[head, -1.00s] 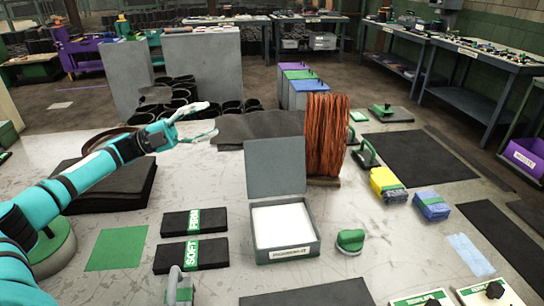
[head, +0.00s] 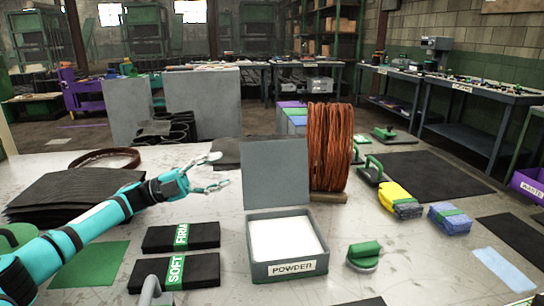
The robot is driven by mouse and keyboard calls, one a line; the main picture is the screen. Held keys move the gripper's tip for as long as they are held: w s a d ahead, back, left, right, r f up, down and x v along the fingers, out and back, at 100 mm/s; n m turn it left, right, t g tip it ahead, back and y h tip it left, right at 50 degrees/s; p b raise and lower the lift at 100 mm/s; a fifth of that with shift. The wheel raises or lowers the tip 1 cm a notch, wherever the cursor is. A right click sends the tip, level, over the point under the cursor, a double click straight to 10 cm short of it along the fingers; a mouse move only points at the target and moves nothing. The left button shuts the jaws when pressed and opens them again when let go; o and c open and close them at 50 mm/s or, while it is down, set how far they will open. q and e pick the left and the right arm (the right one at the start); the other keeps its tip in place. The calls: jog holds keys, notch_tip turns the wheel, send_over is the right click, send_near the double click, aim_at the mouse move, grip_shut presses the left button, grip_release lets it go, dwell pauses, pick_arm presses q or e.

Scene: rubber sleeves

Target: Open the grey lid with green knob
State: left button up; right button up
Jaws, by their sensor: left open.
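A grey box labelled POWDER (head: 290,270) stands on the table with white contents (head: 284,236). Its plain grey lid (head: 275,175) stands upright at the box's back edge, so the box is open. No green knob shows on this face of the lid; its far side is hidden. My left gripper (head: 213,173) is open and empty, left of the lid and apart from it in the picture. A separate grey plate with a green knob (head: 384,133) lies at the table's far right. My right gripper is not in view.
A copper-coloured coil (head: 331,147) stands just right of the lid. Black SOFT (head: 200,271) and FIRM (head: 203,234) blocks lie left of the box, and a green-handled tool (head: 363,256) to its right. A dark stack (head: 65,192) lies behind my left arm.

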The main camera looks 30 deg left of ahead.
aim_at(273, 153)
pick_arm(q)
jog(key=p+x, duration=0.1)
jog(key=x, duration=1.2)
jog(key=shift+w+d+r, duration=0.2)
jog(key=shift+w+d, duration=0.1)
jog(key=shift+d, duration=0.15)
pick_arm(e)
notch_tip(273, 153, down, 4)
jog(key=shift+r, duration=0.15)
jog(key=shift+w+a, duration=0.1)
pick_arm(q)
grip_shut()
jog(key=shift+d, duration=0.15)
